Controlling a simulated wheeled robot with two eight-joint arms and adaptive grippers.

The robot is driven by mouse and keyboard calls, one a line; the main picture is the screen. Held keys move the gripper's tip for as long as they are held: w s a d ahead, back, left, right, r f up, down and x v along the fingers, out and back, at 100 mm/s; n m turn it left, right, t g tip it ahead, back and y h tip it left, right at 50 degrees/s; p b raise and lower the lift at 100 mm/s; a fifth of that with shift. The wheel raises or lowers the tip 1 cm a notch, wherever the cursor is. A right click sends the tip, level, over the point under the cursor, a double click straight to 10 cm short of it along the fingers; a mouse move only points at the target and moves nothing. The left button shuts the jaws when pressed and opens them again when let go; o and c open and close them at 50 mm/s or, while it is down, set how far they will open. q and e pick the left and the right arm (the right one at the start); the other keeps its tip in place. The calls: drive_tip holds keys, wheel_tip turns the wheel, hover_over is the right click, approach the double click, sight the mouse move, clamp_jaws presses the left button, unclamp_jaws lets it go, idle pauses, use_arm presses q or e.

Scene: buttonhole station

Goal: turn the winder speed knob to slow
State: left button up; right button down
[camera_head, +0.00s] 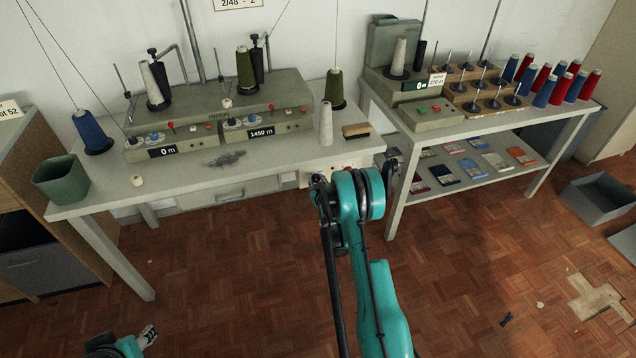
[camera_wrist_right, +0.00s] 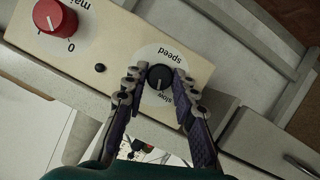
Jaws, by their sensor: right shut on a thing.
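The winder speed knob (camera_wrist_right: 159,77) is black and round. It sits on a white disc marked "speed" and "slow" on a cream panel (camera_wrist_right: 105,35), in the right wrist view. My right gripper (camera_wrist_right: 158,74) has a finger on each side of the knob and is shut on it. A pale mark on the knob seems to face the "slow" side, but its exact angle is hard to read. In the head view my right arm hides the knob; part of the panel (camera_head: 306,179) shows below the table's front edge. My left gripper (camera_head: 147,336) is low at left, away from the table.
A red knob (camera_wrist_right: 54,16) marked "main" and a small black button (camera_wrist_right: 100,68) share the panel. The green winder (camera_head: 215,115) stands on the table (camera_head: 200,180) with cones of thread. A second bench (camera_head: 490,122) stands to the right. The wooden floor in front is mostly clear.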

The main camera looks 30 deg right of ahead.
drive_tip(key=n+h, duration=0.2)
drive_tip(key=n, duration=0.1)
drive_tip(key=shift+a, duration=0.2)
drive_tip(key=shift+n+h, duration=0.4)
idle(0.3)
drive_tip(key=c, duration=1.2)
unclamp_jaws()
drive_tip(key=shift+w+f, duration=0.1)
wheel_tip(320, 180, up, 10)
